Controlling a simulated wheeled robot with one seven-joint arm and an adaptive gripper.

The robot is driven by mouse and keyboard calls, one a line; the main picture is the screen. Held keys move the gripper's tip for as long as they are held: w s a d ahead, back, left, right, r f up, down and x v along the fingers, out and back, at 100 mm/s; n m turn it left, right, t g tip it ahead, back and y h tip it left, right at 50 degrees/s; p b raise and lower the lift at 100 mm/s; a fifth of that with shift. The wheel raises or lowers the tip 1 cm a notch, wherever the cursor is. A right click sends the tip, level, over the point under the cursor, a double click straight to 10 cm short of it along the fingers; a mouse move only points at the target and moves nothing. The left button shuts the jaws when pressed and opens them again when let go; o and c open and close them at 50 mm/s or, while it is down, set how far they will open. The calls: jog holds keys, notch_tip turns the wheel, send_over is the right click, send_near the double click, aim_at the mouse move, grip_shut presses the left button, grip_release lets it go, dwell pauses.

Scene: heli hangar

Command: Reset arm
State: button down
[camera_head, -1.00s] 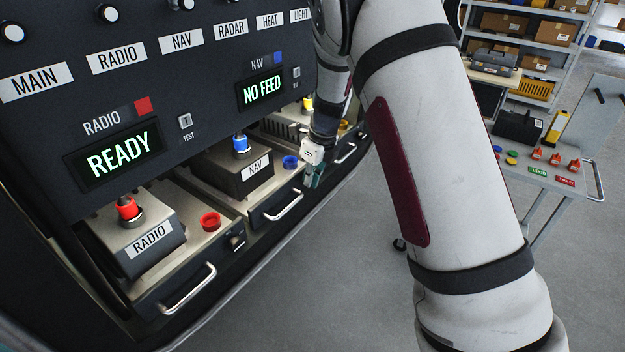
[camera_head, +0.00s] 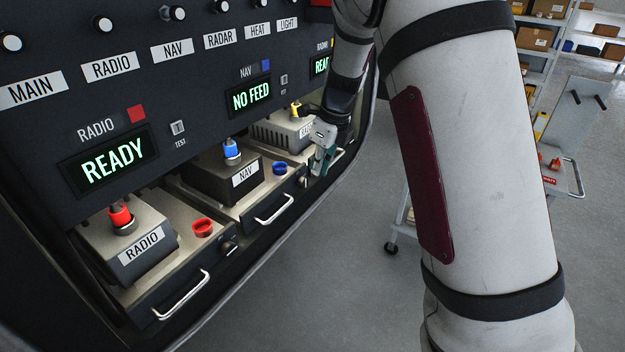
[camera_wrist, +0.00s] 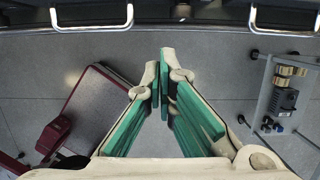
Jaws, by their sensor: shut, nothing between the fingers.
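My gripper (camera_head: 318,168) is shut and empty. In the head view it hangs in front of the console's right part, beside the radar unit (camera_head: 285,128). In the wrist view its green-padded fingers (camera_wrist: 162,82) meet at the tips above the grey floor, with nothing between them. My arm is bent, and its large white link fills the right half of the head view.
The console holds a RADIO unit (camera_head: 125,245) under a READY display and a NAV unit (camera_head: 225,172) under a NO FEED display. Drawer handles (camera_head: 182,295) stick out along its front. A grey cart (camera_head: 570,180) stands at right, partly behind my arm. Open floor (camera_head: 320,270) lies between.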

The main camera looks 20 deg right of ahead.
jog(key=shift+v, duration=1.2)
jog(key=s+a+r+n+t, duration=0.1)
jog(key=s+a+r+n, duration=0.1)
jog(key=s+r+n, duration=0.5)
jog(key=s+a+r+n, duration=0.1)
jog(key=s+r+n, duration=0.4)
jog(key=s+n, duration=0.3)
jog(key=s+n+t+h, duration=0.1)
jog(key=s+n+t, duration=0.1)
jog(key=s+n, duration=1.1)
jog(key=s, duration=0.4)
jog(key=shift+s+a+h, duration=0.25)
jog(key=shift+a+h, duration=0.1)
jog(key=shift+h, duration=0.05)
jog(key=c, duration=2.3)
grip_release()
jog(key=shift+r, duration=0.15)
